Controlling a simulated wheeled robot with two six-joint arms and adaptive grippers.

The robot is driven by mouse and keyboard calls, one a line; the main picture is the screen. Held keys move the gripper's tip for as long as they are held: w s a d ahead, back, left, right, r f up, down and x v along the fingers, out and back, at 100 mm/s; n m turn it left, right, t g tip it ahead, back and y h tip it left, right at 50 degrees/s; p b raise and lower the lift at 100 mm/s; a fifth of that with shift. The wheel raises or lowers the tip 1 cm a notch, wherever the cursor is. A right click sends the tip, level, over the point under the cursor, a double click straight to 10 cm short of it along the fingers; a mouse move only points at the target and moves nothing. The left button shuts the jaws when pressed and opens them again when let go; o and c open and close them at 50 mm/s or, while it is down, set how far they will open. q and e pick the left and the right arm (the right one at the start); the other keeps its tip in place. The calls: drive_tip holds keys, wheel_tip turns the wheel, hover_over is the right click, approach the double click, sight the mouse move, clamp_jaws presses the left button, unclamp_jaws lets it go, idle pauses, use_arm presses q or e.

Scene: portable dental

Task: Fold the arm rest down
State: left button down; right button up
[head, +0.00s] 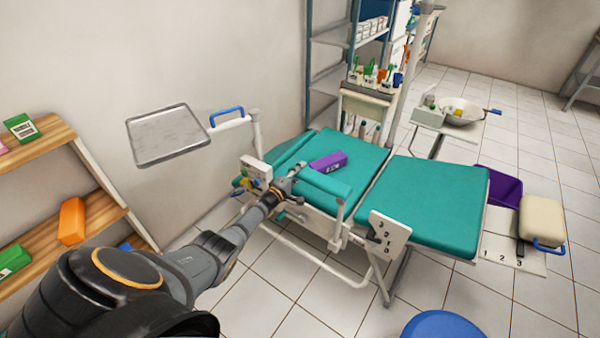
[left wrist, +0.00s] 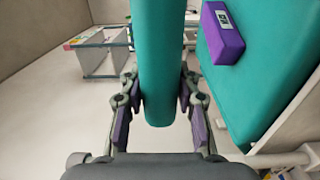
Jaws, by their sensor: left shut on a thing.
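The arm rest (head: 325,185) is a teal padded bar along the near side of the teal dental chair (head: 440,195). In the head view it looks roughly level, with its right end near a pale upright post. My left gripper (head: 288,187) is at its left end. In the left wrist view the arm rest (left wrist: 158,50) runs between the fingers of my left gripper (left wrist: 158,100), with a finger pair on each side. The gripper is shut on it. My right gripper is not in view.
A purple box (head: 328,162) lies on the chair beside the arm rest. A metal tray (head: 167,135) stands out at the left of the chair. A wooden shelf (head: 95,207) is at the far left. A blue round seat (head: 442,325) is at the front.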

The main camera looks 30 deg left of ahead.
use_arm(q)
drive_tip(key=shift+s+f, duration=0.1)
drive_tip(key=shift+f, duration=0.15)
drive_tip(key=c, duration=1)
unclamp_jaws()
drive_tip(key=shift+o, duration=0.2)
drive_tip(key=shift+s, duration=0.5)
drive_tip(key=s, duration=1.1)
drive_tip(key=shift+a, duration=0.15)
drive_tip(key=shift+w, duration=0.1)
